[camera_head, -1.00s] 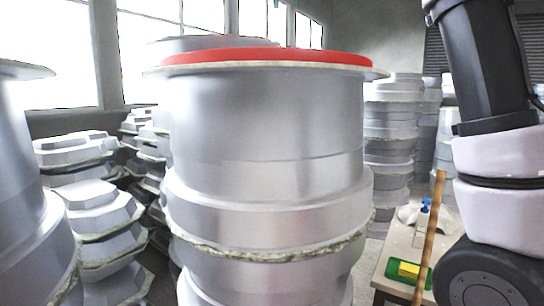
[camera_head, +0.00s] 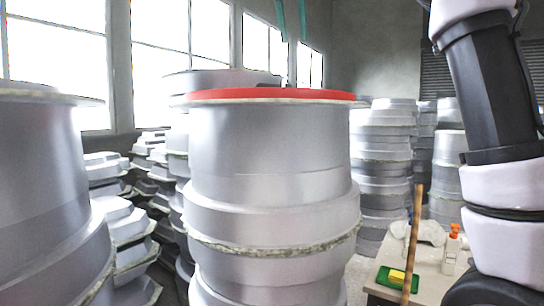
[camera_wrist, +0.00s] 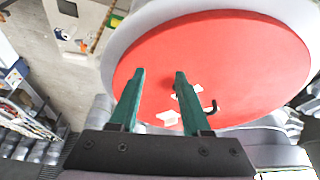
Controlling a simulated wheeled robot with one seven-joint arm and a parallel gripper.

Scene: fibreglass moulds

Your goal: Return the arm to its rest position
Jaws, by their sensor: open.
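My gripper (camera_head: 293,38) shows at the top of the head view as two green fingers pointing down, above the red-topped mould stack. In the wrist view my gripper (camera_wrist: 160,76) is open, with nothing between its fingers. Below it is the round red surface (camera_wrist: 225,55) on top of the stack; it also shows edge-on in the head view (camera_head: 270,94). Some white pieces (camera_wrist: 190,100) and a small dark hooked item (camera_wrist: 211,106) lie on the red. My arm rises along the right side of the head view.
A large grey mould stack (camera_head: 270,150) stands in front, another (camera_head: 40,190) at left. More stacks (camera_head: 385,150) stand behind. At lower right, a table (camera_head: 428,272) holds a green tray with a yellow block (camera_head: 397,276) and an orange-topped bottle (camera_head: 453,242). A wooden pole (camera_head: 413,240) stands by it.

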